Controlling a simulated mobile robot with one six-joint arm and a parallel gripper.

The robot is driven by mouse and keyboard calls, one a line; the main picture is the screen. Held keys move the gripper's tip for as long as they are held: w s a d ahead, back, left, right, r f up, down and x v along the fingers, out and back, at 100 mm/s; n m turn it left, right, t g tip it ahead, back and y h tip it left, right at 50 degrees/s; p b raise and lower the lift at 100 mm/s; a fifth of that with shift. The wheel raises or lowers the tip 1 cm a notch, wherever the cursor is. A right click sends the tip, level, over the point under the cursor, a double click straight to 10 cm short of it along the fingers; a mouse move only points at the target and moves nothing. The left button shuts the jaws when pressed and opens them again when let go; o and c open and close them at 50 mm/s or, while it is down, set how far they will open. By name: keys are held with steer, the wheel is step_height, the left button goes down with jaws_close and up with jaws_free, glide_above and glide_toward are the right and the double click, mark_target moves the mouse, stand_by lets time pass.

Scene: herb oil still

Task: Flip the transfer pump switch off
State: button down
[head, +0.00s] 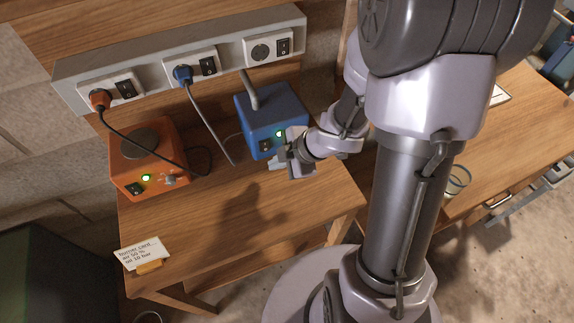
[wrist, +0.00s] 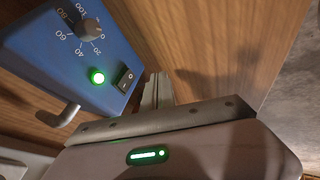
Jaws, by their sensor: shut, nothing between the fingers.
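The blue box (head: 262,112), which looks like the transfer pump, stands at the back of the wooden table with a grey pipe on top. In the wrist view its blue front (wrist: 50,55) carries a numbered dial (wrist: 90,29), a lit green lamp (wrist: 97,76) and a black rocker switch (wrist: 125,79) marked I and O. I cannot clearly tell which end is pressed. My gripper (head: 281,166) is close in front of the box's lower front. In the wrist view its shut, empty fingertips (wrist: 158,88) are just right of the switch; contact is not clear.
An orange burner unit (head: 160,152) with a lit green lamp stands left. Above, a power strip (head: 215,62) holds an orange plug (head: 100,99), a blue plug (head: 183,74) and several switches. The table's middle (head: 235,215) is clear.

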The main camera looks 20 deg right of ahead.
mark_target(265, 146)
steer(key=w, duration=0.2)
steer(key=w+f, duration=0.1)
steer(key=w, duration=0.1)
steer(key=shift+w+a, duration=0.15)
steer(key=shift+w+r+p, duration=0.15)
steer(key=shift+w+p, duration=0.05)
steer(key=shift+p, duration=0.4)
steer(key=shift+w+f, duration=0.1)
steer(key=shift+f, duration=0.1)
steer(key=shift+r, duration=0.15)
